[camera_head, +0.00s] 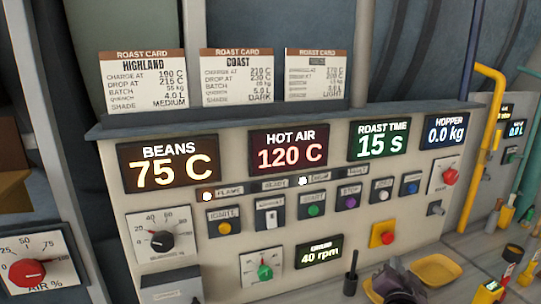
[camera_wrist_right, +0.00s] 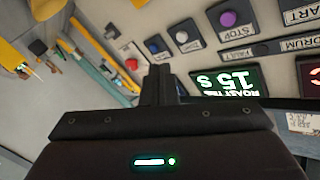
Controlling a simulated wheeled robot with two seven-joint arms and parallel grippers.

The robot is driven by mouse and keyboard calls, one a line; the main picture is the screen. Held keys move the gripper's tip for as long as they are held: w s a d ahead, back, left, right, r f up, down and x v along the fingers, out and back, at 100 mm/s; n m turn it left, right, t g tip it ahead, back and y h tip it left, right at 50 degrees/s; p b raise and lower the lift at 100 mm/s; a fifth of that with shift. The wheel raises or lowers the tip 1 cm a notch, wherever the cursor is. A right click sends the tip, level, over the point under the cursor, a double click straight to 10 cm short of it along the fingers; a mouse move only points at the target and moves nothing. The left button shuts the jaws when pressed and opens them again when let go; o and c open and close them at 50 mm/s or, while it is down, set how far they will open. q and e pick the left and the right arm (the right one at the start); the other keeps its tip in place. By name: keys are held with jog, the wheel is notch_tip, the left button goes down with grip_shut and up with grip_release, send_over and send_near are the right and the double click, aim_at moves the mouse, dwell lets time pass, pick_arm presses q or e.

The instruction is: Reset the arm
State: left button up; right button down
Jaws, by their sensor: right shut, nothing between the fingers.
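My right gripper (camera_head: 394,279) shows as a dark shape at the bottom right of the head view, low in front of the control panel (camera_head: 200,262). In the right wrist view its dark fingers (camera_wrist_right: 160,84) are together and empty, apart from the panel buttons behind them. The panel appears upside down there, with the ROAST TIME display (camera_wrist_right: 226,81) right of the fingers. My left gripper is not in view.
A yellow tray (camera_head: 436,269) and a black-handled tool (camera_head: 350,272) are near my right gripper. A yellow-based red button (camera_head: 383,234) and several knobs stick out from the panel. A yellow pipe (camera_head: 480,150) rises at the right. Roast cards (camera_head: 142,80) stand on top.

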jog(key=s+a+f+n+g+y, duration=0.3)
jog(key=s+a+f+n, duration=0.1)
jog(key=s+f, duration=0.25)
jog(key=s+a+f+n+g+y, duration=0.25)
jog(key=s+a+f+g, duration=0.2)
jog(key=s, duration=0.25)
jog(key=s+a+f+n+g, duration=0.25)
jog(key=s+n+g, duration=0.25)
jog(key=s, duration=0.9)
notch_tip(320, 180, down, 33)
jog(key=s+g+b, duration=0.2)
jog(key=s+b, duration=0.1)
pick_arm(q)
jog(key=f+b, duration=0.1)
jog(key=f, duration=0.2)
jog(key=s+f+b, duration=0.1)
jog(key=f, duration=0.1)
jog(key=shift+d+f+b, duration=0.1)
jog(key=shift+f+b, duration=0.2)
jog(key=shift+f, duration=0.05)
pick_arm(e)
jog(key=s+d+f, duration=0.2)
jog(key=s+f, duration=0.7)
jog(key=f, duration=0.2)
jog(key=s+d+f, duration=0.2)
jog(key=s+f, duration=0.8)
jog(key=shift+s+d+f+n+g, duration=0.25)
jog(key=shift+f+n+g, duration=0.15)
jog(key=shift+n+g, duration=0.05)
jog(key=shift+w, duration=0.1)
